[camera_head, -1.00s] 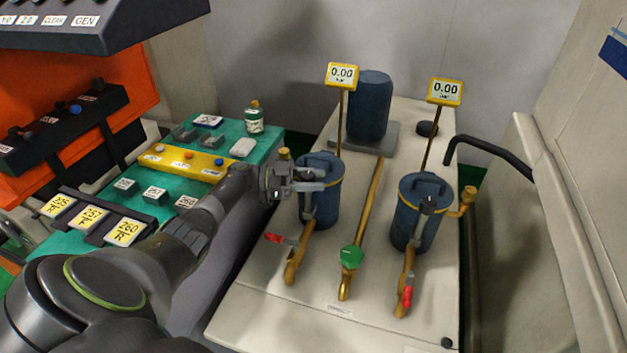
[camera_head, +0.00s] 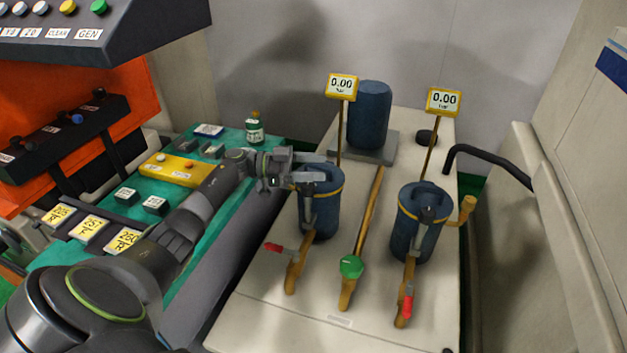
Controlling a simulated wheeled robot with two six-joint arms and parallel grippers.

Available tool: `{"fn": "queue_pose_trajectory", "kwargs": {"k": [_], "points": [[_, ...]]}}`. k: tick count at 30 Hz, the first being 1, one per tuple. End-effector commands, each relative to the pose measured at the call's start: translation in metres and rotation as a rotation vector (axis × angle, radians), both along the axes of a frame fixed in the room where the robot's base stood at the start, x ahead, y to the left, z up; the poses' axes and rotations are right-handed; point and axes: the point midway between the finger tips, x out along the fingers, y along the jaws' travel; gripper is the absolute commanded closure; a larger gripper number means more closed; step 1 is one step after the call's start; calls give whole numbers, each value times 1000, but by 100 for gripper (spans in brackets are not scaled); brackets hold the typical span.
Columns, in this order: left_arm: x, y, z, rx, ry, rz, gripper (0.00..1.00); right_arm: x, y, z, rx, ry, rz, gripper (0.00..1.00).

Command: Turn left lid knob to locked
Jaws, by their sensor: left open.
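The left blue pot (camera_head: 326,215) has a yellow band and a lid (camera_head: 328,175). Its knob is largely covered by my gripper, so its setting cannot be read. A grey stem (camera_head: 306,208) shows down the pot's front. My left gripper (camera_head: 314,173) reaches in from the left at the lid's left side, with its fingers open and spread apart. Whether a finger touches the lid or knob cannot be told. My right gripper is not in view.
A similar right pot (camera_head: 408,232) has a dark lid knob (camera_head: 428,214). Brass pipes with red handles (camera_head: 407,306) and a green knob (camera_head: 351,266) stand in front. Gauges (camera_head: 342,87) rise behind. A green bench (camera_head: 190,270) with labelled blocks lies under my arm.

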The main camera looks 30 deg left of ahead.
Motion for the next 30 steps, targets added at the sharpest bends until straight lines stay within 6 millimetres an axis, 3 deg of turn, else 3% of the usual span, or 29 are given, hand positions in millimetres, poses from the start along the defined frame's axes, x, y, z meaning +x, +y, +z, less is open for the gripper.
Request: {"fn": "queue_pose_trajectory", "kwargs": {"k": [3,9,30], "points": [[0,0,15,1,-3,0,44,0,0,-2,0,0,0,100],[0,0,26,0,0,0,44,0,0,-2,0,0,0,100],[0,0,27,-1,0,0,44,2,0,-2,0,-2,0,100]]}}
